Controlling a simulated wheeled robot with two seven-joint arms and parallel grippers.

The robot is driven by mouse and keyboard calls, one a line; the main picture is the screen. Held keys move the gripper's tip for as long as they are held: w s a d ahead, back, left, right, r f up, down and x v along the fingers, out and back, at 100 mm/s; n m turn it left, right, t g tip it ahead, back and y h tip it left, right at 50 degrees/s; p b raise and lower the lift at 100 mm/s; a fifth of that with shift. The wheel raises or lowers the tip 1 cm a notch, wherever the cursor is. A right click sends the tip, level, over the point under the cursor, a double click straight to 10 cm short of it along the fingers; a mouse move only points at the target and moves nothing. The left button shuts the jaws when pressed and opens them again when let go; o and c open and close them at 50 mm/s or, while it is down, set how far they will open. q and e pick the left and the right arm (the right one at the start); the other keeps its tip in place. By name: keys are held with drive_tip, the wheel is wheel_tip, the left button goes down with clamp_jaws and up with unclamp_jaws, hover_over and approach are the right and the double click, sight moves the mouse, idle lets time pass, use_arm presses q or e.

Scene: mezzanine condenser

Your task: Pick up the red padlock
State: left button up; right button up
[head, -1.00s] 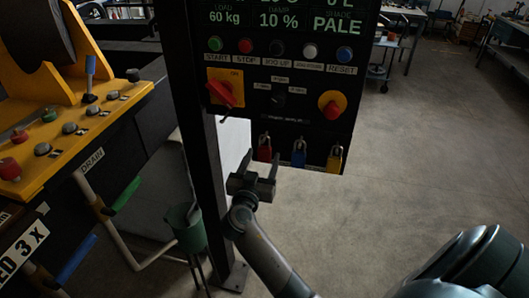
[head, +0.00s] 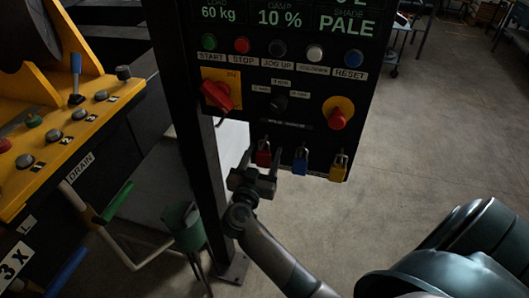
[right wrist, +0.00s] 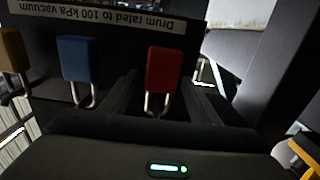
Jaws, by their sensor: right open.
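The red padlock (head: 263,154) hangs at the lower left of the black control panel, left of the blue and yellow padlocks. In the right wrist view the red padlock (right wrist: 164,70) shows upside down, with its shackle towards the gripper. My right gripper (head: 258,165) is open, just below and in front of the red padlock in the head view. In the right wrist view its fingers (right wrist: 160,92) stand on either side of the padlock's line, with a gap to each side. I cannot tell how deep the padlock sits between them. My left gripper is not in view.
The blue padlock (head: 300,161) hangs close to the right of the red one, and the yellow padlock (head: 339,168) beyond it. A dark post (head: 190,150) stands left of the panel. A yellow console (head: 70,135) is at the left.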

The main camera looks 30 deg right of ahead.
drive_tip(key=shift+s+a+r, duration=0.1)
drive_tip(key=shift+a, duration=0.05)
drive_tip(key=shift+c, duration=1.2)
drive_tip(key=c, duration=1)
drive_tip(key=shift+o, duration=0.2)
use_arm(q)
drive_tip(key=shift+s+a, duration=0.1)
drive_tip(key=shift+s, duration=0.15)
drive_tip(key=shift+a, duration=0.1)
